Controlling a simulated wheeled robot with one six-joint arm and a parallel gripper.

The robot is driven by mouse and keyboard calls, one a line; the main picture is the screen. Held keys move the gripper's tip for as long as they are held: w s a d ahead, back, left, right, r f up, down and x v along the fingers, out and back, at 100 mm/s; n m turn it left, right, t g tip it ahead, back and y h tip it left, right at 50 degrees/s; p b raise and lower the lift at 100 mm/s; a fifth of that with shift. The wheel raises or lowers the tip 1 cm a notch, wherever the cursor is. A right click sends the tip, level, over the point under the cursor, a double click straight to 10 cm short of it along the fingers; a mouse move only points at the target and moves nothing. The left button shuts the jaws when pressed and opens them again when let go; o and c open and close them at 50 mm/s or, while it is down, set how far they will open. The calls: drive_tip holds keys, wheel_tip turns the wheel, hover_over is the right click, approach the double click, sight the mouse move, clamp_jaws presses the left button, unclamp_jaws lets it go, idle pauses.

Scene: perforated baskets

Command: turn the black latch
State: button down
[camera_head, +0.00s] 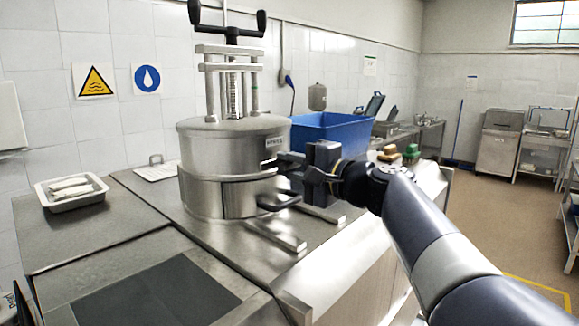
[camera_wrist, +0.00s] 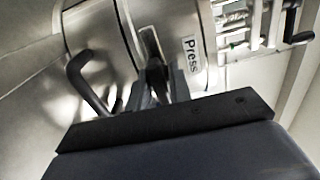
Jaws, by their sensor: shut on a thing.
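A steel press vessel (camera_head: 205,160) with a screw frame on top stands upright on the steel counter. The black latch (camera_wrist: 150,55) is on its side wall, beside the "Press" label, in the wrist view. My gripper (camera_head: 285,163) reaches the vessel's right side in the head view. In the wrist view my gripper's fingers (camera_wrist: 160,85) are shut on the latch. The latch is mostly hidden by the fingers in the head view. A black curved handle (camera_head: 280,200) sticks out of the vessel below my gripper; it also shows in the wrist view (camera_wrist: 84,80).
A blue bin (camera_head: 330,133) stands behind my gripper. A white tray (camera_head: 72,190) with pale blocks is at the left. A black crank handle (camera_head: 228,30) tops the press. The front counter is clear.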

drive_tip(key=c, duration=1.4)
unclamp_jaws()
drive_tip(key=shift+c, duration=0.2)
drive_tip(key=b+v, duration=0.3)
drive_tip(key=v, duration=0.8)
drive_tip(key=shift+w+a, duration=0.1)
drive_tip(key=shift+w, duration=0.05)
drive_tip(key=p+x, duration=0.3)
drive_tip(key=x, duration=0.8)
drive_tip(key=shift+n, duration=0.7)
drive_tip(key=shift+m, duration=0.3)
